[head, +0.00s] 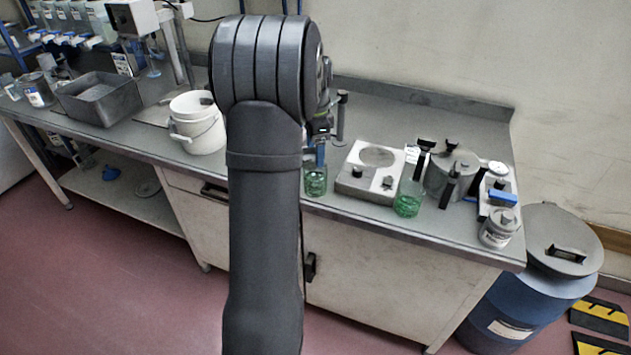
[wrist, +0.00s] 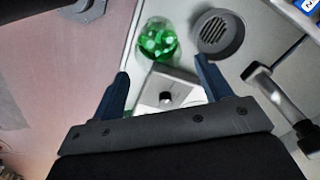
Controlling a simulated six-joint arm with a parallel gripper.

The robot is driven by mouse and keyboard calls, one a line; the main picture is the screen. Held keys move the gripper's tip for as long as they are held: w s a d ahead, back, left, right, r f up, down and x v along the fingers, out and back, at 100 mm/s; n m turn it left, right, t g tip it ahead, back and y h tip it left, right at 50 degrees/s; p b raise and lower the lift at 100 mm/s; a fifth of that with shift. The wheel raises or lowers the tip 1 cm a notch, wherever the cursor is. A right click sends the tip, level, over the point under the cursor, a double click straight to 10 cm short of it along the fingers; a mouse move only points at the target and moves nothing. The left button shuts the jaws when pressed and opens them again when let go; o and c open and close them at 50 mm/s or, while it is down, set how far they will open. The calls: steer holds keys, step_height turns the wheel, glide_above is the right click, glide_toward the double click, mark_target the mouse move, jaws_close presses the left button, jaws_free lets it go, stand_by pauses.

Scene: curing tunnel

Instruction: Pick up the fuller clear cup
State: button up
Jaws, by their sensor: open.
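Two clear cups holding green contents stand near the bench's front edge in the head view. The left cup (head: 316,183) is left of a hotplate, its rim close under my gripper. The right cup (head: 408,200) is at the hotplate's right side, green in its lower part. I cannot tell for sure which is fuller. In the wrist view one cup (wrist: 158,42), likely the left one, is upright beyond my fingertips, roughly between their lines. My gripper (wrist: 162,80) is open and empty, touching no cup. In the head view my arm hides most of it.
The hotplate (head: 352,187) with a knob lies close to both cups. A grey round grate (wrist: 218,34) is beside the cup in the wrist view. A grey pot (head: 452,172) stands near the right cup. A white bucket (head: 198,128) is at left.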

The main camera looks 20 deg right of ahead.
mark_target(316, 178)
step_height(316, 178, down, 6)
steer(key=shift+r, duration=0.2)
steer(key=shift+s+d+f, duration=0.1)
steer(key=shift+f, duration=1.3)
steer(key=shift+s+f, duration=0.1)
steer(key=shift+f, duration=1.25)
steer(key=c, duration=0.8)
steer(key=shift+r, duration=0.1)
steer(key=shift+c, duration=0.2)
